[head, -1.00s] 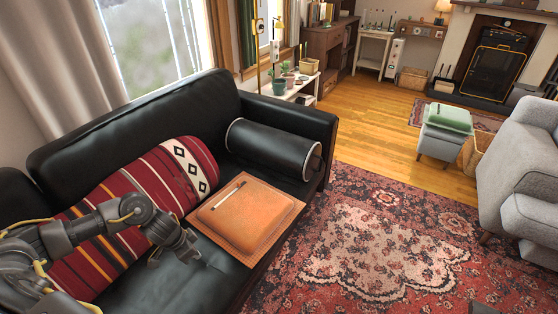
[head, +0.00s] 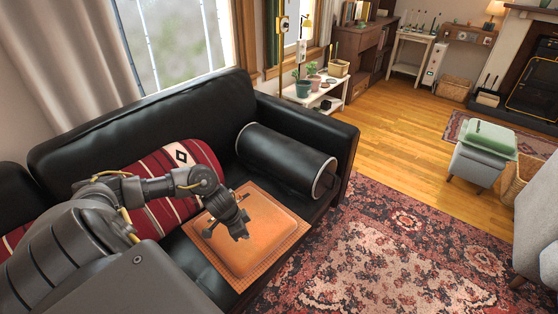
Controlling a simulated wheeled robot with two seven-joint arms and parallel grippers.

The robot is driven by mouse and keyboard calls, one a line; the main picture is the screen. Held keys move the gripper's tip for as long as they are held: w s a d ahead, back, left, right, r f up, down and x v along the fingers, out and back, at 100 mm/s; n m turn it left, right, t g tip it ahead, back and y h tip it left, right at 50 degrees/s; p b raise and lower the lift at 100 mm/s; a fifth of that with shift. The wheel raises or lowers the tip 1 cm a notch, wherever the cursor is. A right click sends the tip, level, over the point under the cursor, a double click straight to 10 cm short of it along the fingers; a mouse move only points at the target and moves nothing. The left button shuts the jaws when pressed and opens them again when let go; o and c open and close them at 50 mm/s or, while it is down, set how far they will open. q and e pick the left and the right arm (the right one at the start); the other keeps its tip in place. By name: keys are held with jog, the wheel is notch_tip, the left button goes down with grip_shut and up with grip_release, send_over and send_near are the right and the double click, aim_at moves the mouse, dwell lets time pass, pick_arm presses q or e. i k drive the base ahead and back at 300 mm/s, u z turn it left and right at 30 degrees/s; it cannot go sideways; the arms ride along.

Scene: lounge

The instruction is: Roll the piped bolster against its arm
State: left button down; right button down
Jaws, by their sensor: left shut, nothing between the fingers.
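The piped bolster (head: 286,160) is a black cylinder with pale piping at its ends. It lies on the seat of the black sofa (head: 120,122), alongside the sofa's right arm (head: 305,122). I cannot tell whether bolster and arm touch. My left gripper (head: 240,236) is shut and empty, pointing down over the orange padded tray (head: 252,262), in front of and to the left of the bolster. Whether it touches the tray is unclear. My right gripper is not in view.
A red striped cushion (head: 205,157) leans on the backrest, partly behind my left arm. A patterned rug (head: 400,250) lies right of the sofa. A green-topped footstool (head: 480,155) stands beyond.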

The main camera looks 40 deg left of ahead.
aim_at(307, 169)
jog(key=i, duration=1.15)
jog(key=u, duration=0.8)
jog(key=i, duration=0.65)
jog(key=u, duration=0.1)
